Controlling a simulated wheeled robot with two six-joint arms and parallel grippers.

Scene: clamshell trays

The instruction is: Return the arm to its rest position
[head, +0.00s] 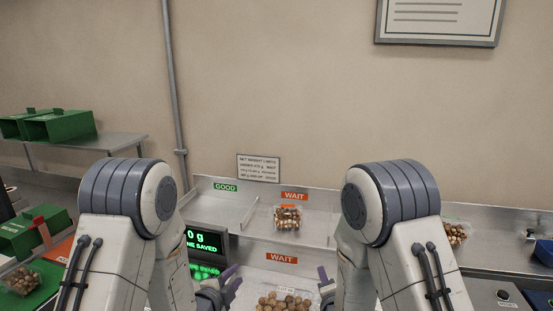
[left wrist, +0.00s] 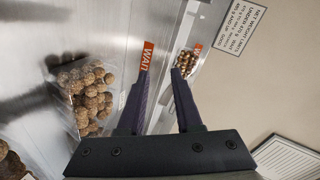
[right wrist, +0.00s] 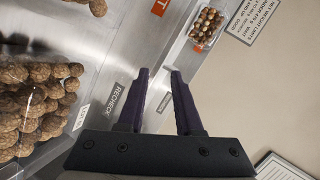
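My left gripper (head: 232,281) is low in the middle of the head view, beside the scale display. In the left wrist view its two dark fingers (left wrist: 160,80) are apart with nothing between them. My right gripper (head: 324,277) is partly hidden by my right arm in the head view. In the right wrist view its fingers (right wrist: 160,78) are apart and empty. A clamshell tray of brown balls (head: 287,217) sits on the steel shelf by the upper WAIT label. Another lot of brown balls (head: 284,300) lies between my grippers at the bottom edge.
A scale display (head: 203,243) stands left of centre. Green bins (head: 58,125) sit on a side shelf at left. A filled tray (head: 24,281) lies on a green mat at lower left. Another tray (head: 455,233) is behind my right arm. The wall carries a weight sign (head: 258,168).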

